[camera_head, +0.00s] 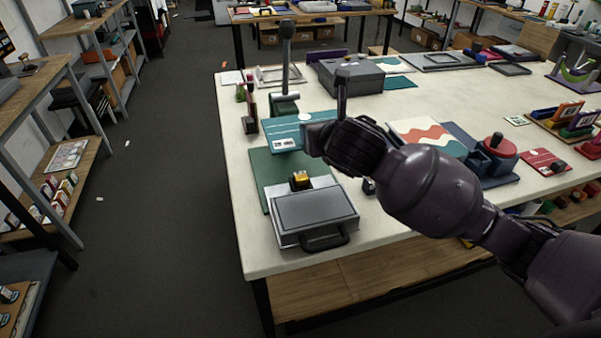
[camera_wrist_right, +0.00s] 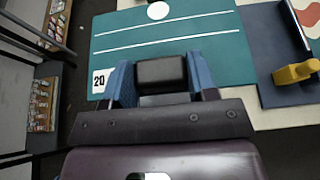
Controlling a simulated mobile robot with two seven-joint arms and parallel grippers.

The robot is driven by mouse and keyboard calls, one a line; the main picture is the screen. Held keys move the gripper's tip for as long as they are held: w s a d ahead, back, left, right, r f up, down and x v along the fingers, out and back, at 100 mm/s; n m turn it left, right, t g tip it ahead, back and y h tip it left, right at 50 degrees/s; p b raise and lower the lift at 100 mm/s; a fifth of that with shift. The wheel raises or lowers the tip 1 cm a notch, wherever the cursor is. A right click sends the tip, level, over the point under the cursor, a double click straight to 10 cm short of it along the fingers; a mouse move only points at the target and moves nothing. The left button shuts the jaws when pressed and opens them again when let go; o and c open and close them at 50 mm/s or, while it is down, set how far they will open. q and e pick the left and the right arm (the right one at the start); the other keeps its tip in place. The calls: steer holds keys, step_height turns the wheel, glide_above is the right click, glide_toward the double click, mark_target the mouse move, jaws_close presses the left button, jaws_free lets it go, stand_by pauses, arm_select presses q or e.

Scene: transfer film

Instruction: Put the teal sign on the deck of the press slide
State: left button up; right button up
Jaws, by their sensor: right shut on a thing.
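The teal sign (camera_head: 284,124) has white stripes, a white dot and a white label. My right gripper (camera_head: 310,138) is at its right side in the head view. In the right wrist view, the sign (camera_wrist_right: 170,40) spreads out beyond the blue fingers of my right gripper (camera_wrist_right: 162,78), which are shut on it; a dark block between them hides the contact. The sign is above the green base (camera_head: 260,170). The press slide (camera_head: 314,212), with a grey deck, dark rim and front handle, sits at the table's near left corner. My left gripper is not in view.
A press lever (camera_head: 287,70) stands behind the sign. A yellow and black block (camera_head: 300,180) is at the slide's back edge. A red and white print (camera_head: 425,133) and a red round piece (camera_head: 497,147) lie to the right. A grey box (camera_head: 350,77) is farther back.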

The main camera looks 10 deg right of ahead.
mark_target(313, 204)
steer(key=shift+w+a+r, duration=0.2)
steer(key=shift+w+r, duration=0.35)
steer(key=shift+r, duration=0.05)
steer(key=shift+w, duration=0.1)
step_height(313, 204, down, 20)
steer(key=shift+r, duration=0.25)
steer(key=shift+f, duration=0.1)
steer(key=o, duration=1)
steer(key=shift+c, duration=0.2)
